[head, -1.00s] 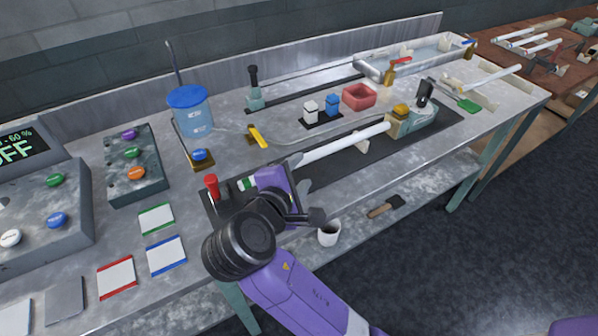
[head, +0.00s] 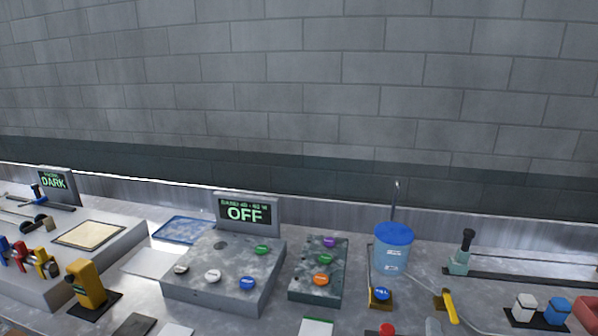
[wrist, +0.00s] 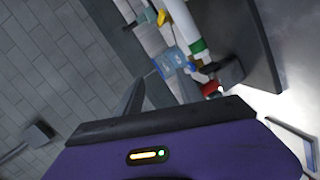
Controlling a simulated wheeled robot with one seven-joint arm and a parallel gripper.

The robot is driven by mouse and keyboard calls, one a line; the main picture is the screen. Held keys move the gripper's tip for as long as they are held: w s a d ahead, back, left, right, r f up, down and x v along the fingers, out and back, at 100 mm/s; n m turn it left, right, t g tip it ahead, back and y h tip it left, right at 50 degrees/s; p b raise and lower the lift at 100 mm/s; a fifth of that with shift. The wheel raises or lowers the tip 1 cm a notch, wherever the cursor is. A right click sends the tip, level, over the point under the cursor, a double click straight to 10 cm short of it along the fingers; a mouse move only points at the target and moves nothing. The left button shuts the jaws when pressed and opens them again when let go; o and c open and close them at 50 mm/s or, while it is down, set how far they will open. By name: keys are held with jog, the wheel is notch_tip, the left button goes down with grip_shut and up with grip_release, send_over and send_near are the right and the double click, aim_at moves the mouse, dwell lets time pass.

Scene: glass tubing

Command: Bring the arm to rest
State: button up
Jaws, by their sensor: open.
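My gripper (wrist: 178,92) shows in the wrist view, with its purple body and dark front edge along the bottom. It is open, and I see nothing held in it. Beyond it, a white glass tube (wrist: 184,28) with a green band runs toward a red knob (wrist: 211,88). The gripper looks apart from the tube, though the distance is hard to judge. My arm and gripper are outside the head view.
A block wall (head: 300,90) rises behind.

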jog(key=s+a+f+m+t+y, duration=0.1)
jog(key=s+a+f+m+y, duration=0.1)
jog(key=s+a+y, duration=0.3)
jog(key=s+a+f+m+t+y, duration=0.1)
jog(key=s+a+f+t+y, duration=0.1)
jog(key=s, duration=0.5)
jog(key=s+d+f+m+g, duration=0.1)
jog(key=s+m, duration=0.2)
jog(key=s, duration=0.8)
jog(key=s+d+f+m+g, duration=0.1)
jog(key=s+d+m, duration=0.1)
jog(key=s, duration=0.9)
jog(key=shift+s+m, duration=0.3)
jog(key=shift+m, duration=0.4)
